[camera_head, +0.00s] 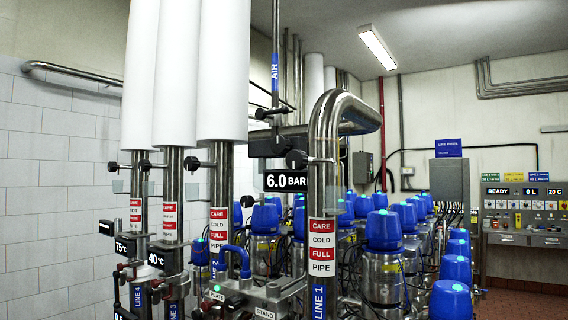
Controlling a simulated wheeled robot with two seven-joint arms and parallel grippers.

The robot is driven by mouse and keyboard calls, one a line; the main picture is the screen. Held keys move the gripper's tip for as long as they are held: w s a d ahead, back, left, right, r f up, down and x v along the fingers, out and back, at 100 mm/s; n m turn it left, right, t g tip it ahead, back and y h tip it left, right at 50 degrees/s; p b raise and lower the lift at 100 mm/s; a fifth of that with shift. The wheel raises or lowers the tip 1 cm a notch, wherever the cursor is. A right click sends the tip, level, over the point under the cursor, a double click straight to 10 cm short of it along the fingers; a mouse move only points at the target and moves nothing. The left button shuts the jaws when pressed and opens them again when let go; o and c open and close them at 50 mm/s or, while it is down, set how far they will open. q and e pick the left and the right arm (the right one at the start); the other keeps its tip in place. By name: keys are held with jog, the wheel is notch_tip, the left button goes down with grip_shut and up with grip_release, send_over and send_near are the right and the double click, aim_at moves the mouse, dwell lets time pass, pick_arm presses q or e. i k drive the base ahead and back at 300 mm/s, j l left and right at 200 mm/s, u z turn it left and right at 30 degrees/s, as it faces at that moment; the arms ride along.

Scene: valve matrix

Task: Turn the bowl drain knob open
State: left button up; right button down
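I cannot pick out a knob labelled bowl drain. Several black round knobs stick out from the steel pipes, one large knob (296,159) beside the LINE 1 pipe (321,200) and smaller ones on the left pipes, such as this knob (191,163). Low in the middle, a steel fitting (262,296) carries small labels reading PLATE and STAND, with a blue bent hose (240,256) above it. A control panel (525,205) with small buttons or knobs stands at the far right; its small labels are unreadable. Neither of my grippers is in view.
Tall steel pipes, some with white sleeves (221,70), fill the left and middle foreground. Rows of steel valve bodies with blue caps (384,230) crowd the middle and right. A grey cabinet (449,185) stands behind. Some reddish floor (520,304) shows clear at the lower right.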

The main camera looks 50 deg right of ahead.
aim_at(246, 201)
jog(key=z, duration=1.45)
